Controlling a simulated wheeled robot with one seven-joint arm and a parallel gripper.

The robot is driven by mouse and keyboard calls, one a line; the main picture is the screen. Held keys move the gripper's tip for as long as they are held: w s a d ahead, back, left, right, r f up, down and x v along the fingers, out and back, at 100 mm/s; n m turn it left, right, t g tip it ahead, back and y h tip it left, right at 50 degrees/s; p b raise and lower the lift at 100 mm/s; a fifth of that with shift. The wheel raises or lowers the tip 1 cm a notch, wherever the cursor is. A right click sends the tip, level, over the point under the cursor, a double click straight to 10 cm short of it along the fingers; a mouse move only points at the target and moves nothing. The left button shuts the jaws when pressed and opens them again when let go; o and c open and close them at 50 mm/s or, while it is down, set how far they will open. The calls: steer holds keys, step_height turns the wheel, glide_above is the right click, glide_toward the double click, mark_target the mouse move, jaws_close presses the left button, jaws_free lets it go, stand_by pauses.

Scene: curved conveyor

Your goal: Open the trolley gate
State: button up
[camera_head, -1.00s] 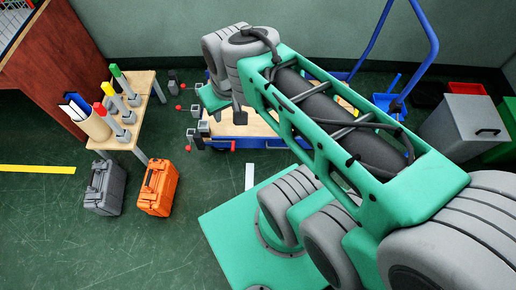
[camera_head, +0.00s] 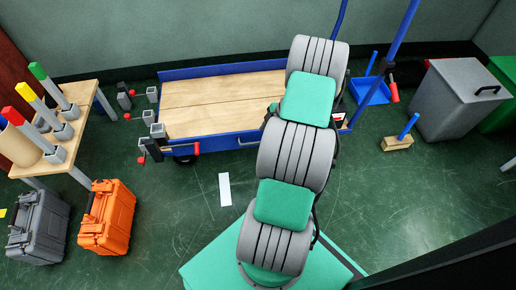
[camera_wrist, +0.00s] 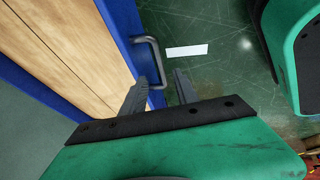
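The blue trolley (camera_head: 222,72) with a wooden bed stands in the middle of the head view. Its near side is a low blue gate panel (camera_head: 215,147) that stands upright. A grey U-shaped handle (camera_wrist: 154,58) sticks out from the panel's outer face in the wrist view; it also shows in the head view (camera_head: 249,142). My gripper (camera_wrist: 160,75) is open, with its two dark fingers at the handle's near end, which lies between them. Whether they touch the handle is unclear. In the head view my arm hides the gripper.
A wooden table (camera_head: 84,107) with coloured-top posts stands left, with an orange case (camera_head: 107,217) and a grey case (camera_head: 38,228) before it. Right are a blue dustpan (camera_head: 368,91), a brush (camera_head: 398,142) and a grey bin (camera_head: 460,97).

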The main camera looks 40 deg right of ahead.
mark_target(258, 143)
steer(key=b+x, duration=0.2)
steer(key=x, duration=0.5)
steer(key=shift+a+r, duration=0.1)
jaws_close()
stand_by(1.1)
